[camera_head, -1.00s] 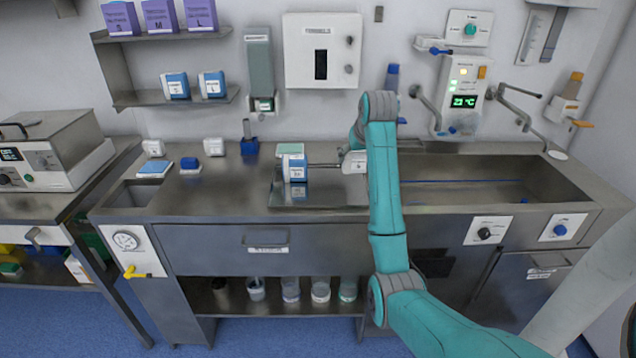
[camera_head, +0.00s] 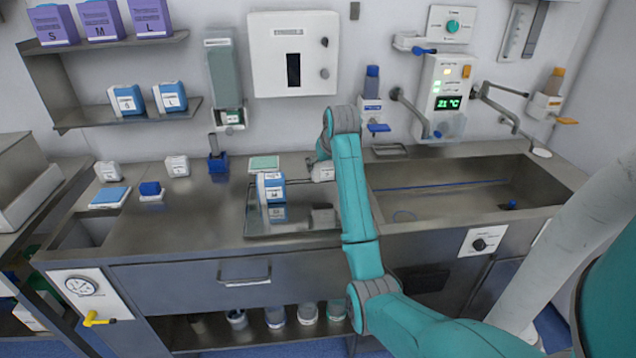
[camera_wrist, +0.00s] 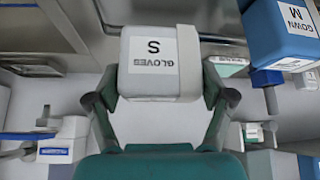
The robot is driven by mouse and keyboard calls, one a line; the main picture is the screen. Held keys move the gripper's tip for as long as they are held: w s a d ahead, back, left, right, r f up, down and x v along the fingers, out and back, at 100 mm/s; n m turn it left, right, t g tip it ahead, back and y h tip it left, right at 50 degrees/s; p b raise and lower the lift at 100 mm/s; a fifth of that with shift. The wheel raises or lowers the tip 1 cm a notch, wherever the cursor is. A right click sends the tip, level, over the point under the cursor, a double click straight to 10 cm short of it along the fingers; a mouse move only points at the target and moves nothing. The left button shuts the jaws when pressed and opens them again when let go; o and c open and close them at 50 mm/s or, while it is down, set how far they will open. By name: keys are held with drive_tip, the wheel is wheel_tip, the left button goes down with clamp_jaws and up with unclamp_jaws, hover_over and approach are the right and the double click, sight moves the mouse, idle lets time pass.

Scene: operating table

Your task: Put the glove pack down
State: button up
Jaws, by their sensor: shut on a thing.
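The glove pack (camera_head: 322,172) is a small pale box. In the wrist view it is labelled GLOVES S (camera_wrist: 152,50). My gripper (camera_wrist: 160,92) is shut on it, one finger on each side. In the head view my gripper (camera_head: 318,157) is partly hidden by my teal arm, near the back right of a shiny metal tray (camera_head: 300,222). I cannot tell whether the pack touches the tray or is held just above it. A blue and white gown pack (camera_head: 270,187) stands on the tray to its left; it also shows in the wrist view (camera_wrist: 282,30).
A green-topped box (camera_head: 264,163) lies behind the gown pack. A sink basin (camera_head: 440,205) opens right of the tray. Small packs and a blue holder (camera_head: 217,163) stand to the left.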

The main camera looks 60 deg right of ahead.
sight(323, 179)
drive_tip(key=shift+s+a+f, duration=0.1)
drive_tip(key=shift+s+f, duration=0.1)
drive_tip(key=shift+f, duration=0.6)
drive_tip(key=shift+w+f, duration=0.15)
drive_tip(key=shift+f, duration=0.8)
drive_tip(key=shift+w+f, duration=0.1)
drive_tip(key=shift+f, duration=0.8)
drive_tip(key=shift+f, duration=0.15)
drive_tip(key=o, duration=1)
